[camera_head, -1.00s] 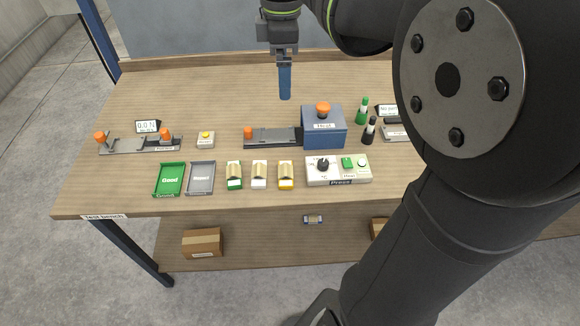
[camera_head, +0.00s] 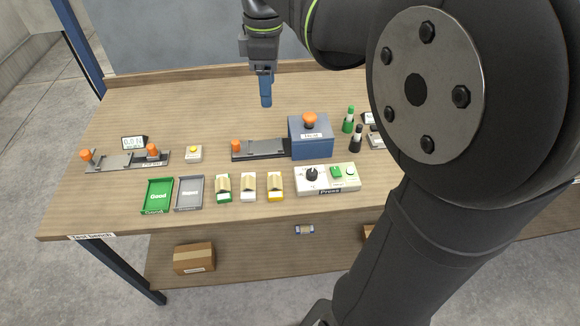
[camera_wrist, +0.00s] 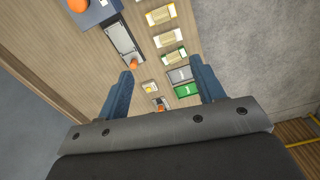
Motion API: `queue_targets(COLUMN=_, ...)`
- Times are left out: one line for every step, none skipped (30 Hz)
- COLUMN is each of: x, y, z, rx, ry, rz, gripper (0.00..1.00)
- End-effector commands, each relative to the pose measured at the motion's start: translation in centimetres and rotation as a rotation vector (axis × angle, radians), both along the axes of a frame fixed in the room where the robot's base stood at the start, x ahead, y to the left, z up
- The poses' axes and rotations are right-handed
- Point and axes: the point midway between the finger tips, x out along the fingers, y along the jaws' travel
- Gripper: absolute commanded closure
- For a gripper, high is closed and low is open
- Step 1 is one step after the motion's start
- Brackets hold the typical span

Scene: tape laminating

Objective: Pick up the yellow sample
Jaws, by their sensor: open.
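The yellow sample (camera_head: 275,185) stands at the right end of a row of three small holders near the table's front edge, beside the white one (camera_head: 248,186) and the green one (camera_head: 223,187). It has a tan top. In the wrist view the yellow sample (camera_wrist: 160,15) is near the top, apart from the fingers. My gripper (camera_head: 266,88) is high above the back of the table, behind the row and slightly left of the yellow sample. Its blue fingers (camera_wrist: 162,90) are open with nothing between them.
A blue press (camera_head: 311,138) with an orange knob stands behind the row. The Press control box (camera_head: 328,190) is just right of the yellow sample. Green (camera_head: 158,208) and grey (camera_head: 189,203) trays lie left. Green and black bottles stand right of the press. The back left table is clear.

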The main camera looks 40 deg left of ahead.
Motion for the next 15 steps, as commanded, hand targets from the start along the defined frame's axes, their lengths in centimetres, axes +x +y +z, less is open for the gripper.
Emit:
queue_targets(x=0.1, y=0.0, z=-0.9, rx=-0.004, ry=0.002, rz=-0.073, gripper=0.38)
queue_targets(x=0.1, y=0.1, z=-1.4, rx=-0.005, ry=0.003, rz=-0.128, gripper=0.38)
queue_targets(x=0.2, y=0.1, z=-2.2, rx=-0.004, ry=0.002, rz=-0.21, gripper=0.38)
queue_targets(x=0.2, y=0.2, z=-2.8, rx=-0.005, ry=0.002, rz=-0.274, gripper=0.38)
queue_targets(x=0.3, y=0.2, z=-3.4, rx=-0.004, ry=0.002, rz=-0.338, gripper=0.38)
queue_targets(x=0.3, y=0.2, z=-4.2, rx=-0.005, ry=0.001, rz=-0.425, gripper=0.38)
queue_targets(x=0.3, y=0.3, z=-4.8, rx=-0.005, ry=0.002, rz=-0.489, gripper=0.38)
queue_targets(x=0.4, y=0.3, z=-5.4, rx=-0.005, ry=0.002, rz=-0.554, gripper=0.38)
queue_targets(x=0.4, y=0.3, z=-6.2, rx=-0.005, ry=0.002, rz=-0.639, gripper=0.38)
queue_targets(x=0.4, y=0.3, z=-6.8, rx=-0.005, ry=0.002, rz=-0.704, gripper=0.38)
queue_targets(x=0.4, y=0.3, z=-7.3, rx=-0.004, ry=0.001, rz=-0.768, gripper=0.38)
queue_targets(x=0.4, y=0.2, z=-8.1, rx=-0.004, ry=0.001, rz=-0.853, gripper=0.38)
queue_targets(x=0.4, y=0.2, z=-8.7, rx=-0.004, ry=0.001, rz=-0.917, gripper=0.38)
queue_targets(x=0.4, y=0.2, z=-9.2, rx=-0.004, ry=0.001, rz=-0.979, gripper=0.38)
queue_targets(x=0.4, y=0.1, z=-9.9, rx=-0.005, ry=0.0, rz=-1.059, gripper=0.38)
